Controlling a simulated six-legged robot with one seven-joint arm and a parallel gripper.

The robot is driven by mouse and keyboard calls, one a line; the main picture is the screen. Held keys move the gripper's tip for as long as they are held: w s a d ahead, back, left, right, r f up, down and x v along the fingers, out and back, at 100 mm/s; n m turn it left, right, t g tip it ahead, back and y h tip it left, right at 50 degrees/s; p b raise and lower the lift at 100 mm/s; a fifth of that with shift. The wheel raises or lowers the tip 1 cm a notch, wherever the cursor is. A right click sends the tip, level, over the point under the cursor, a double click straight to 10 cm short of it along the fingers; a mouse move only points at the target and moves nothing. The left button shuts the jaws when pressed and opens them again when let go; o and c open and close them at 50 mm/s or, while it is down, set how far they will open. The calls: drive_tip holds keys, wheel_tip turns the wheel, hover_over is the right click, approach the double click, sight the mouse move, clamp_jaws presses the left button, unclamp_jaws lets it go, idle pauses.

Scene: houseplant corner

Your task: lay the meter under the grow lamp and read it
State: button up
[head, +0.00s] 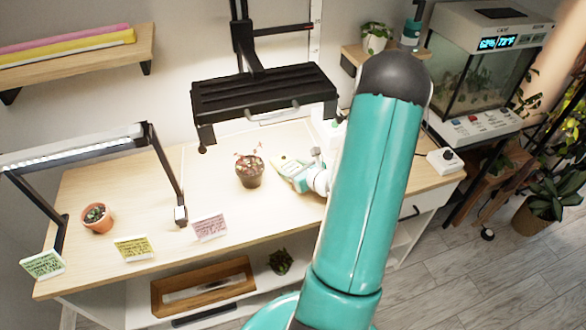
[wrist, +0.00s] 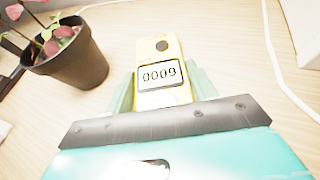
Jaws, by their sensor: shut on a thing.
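The yellow meter (wrist: 158,72) is between the jaws of my gripper (wrist: 152,90) in the wrist view. Its display faces the camera and appears to read 0009. In the head view, my gripper (head: 285,168) is low over the table, right of the dark potted plant (head: 249,172), and the meter shows only as a small yellowish patch. I cannot tell whether the meter touches the tabletop. A black lamp panel (head: 262,92) hangs above that plant. A lit white light bar (head: 75,148) on black legs stands at the table's left.
The dark pot also shows close left of the meter in the wrist view (wrist: 75,62). A terracotta pot (head: 97,219) stands under the light bar. Note cards, one pink (head: 209,228), line the front edge. A white cable (wrist: 272,60) runs at right. The table's middle left is clear.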

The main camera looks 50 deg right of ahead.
drive_tip(key=o, duration=1.1)
drive_tip(key=shift+f, duration=0.1)
drive_tip(key=shift+c, duration=0.2)
